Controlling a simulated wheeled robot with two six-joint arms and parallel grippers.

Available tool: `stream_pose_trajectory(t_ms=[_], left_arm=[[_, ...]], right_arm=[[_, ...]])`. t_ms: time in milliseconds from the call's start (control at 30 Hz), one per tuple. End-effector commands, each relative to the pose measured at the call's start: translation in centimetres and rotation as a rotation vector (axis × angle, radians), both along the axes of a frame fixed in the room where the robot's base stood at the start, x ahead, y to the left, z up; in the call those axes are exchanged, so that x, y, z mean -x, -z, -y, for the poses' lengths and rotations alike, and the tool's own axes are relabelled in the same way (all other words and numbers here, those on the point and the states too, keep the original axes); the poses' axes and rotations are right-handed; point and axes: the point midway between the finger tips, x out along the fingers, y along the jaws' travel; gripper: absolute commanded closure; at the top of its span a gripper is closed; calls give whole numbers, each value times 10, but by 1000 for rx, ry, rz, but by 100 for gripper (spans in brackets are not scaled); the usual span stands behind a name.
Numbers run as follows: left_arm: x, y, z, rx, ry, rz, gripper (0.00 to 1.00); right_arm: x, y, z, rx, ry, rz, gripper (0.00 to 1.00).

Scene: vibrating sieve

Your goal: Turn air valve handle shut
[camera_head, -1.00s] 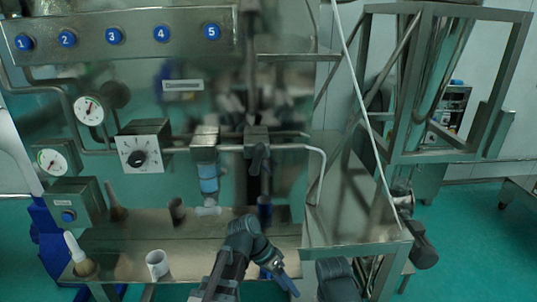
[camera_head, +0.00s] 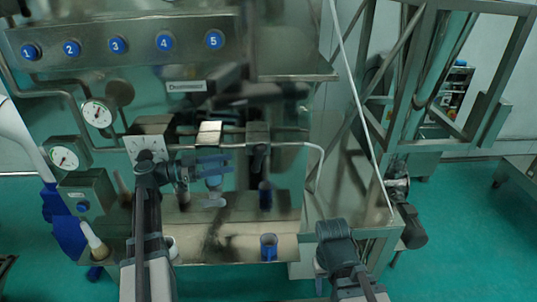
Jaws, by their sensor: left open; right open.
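The air valve handle (camera_head: 258,154) is a dark lever. It hangs downward from a small block on the horizontal pipe, right of the filter with the blue bowl. My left gripper (camera_head: 222,163) is open and empty. It points right from its wrist, in front of the filter and left of the handle, apart from the handle in the picture. The gap in depth is hard to judge. My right arm (camera_head: 335,232) shows at the lower right, below the pipe, but its gripper fingers are hidden.
A metal shelf (camera_head: 222,245) runs below the pipe, with a blue cup (camera_head: 268,247) and a white brush handle (camera_head: 93,240). A white mug (camera_head: 172,250) is partly behind my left arm. Gauges (camera_head: 97,112) and numbered blue buttons (camera_head: 118,45) are on the panel. A white hose (camera_head: 358,105) hangs at right.

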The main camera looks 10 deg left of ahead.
Motion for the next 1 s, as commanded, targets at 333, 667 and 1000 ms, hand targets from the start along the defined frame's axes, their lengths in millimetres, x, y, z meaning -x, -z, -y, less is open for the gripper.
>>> stream_pose_trajectory(t_ms=[333,667,1000], left_arm=[[-23,1,48,-1,6,-3,42],[-51,1,102,-1,4,-4,42],[-62,1,123,-1,2,-4,42]], right_arm=[[0,0,0,0,0,0,50],[0,0,0,0,0,0,50],[0,0,0,0,0,0,50]])
